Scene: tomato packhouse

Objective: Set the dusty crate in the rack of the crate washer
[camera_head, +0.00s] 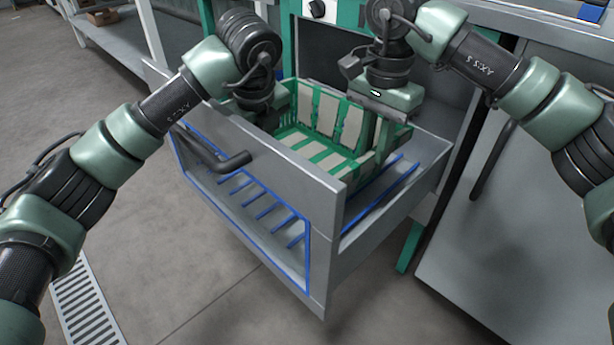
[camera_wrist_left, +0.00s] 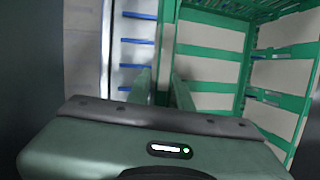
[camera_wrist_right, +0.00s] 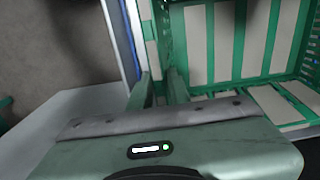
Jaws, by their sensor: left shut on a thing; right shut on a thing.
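The dusty crate (camera_head: 318,156) is green with pale grey-beige patches. It sits within the walls of the pulled-out washer rack (camera_head: 318,195), a grey drawer with blue bars. I cannot tell whether its base touches the bars. My right gripper (camera_head: 373,132) is shut on the crate's right wall; the right wrist view shows that wall between the fingers (camera_wrist_right: 161,86). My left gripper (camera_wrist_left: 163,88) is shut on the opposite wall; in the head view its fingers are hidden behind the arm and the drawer. Blue bars show beside the crate in the left wrist view.
The drawer front has a dark handle (camera_head: 215,150). The washer's green frame (camera_head: 349,14) stands behind. A grey panel with a dark handle (camera_head: 492,160) is at the right. A floor drain grate (camera_head: 88,305) lies at lower left. A shelf (camera_head: 108,35) stands at upper left. The floor in front is clear.

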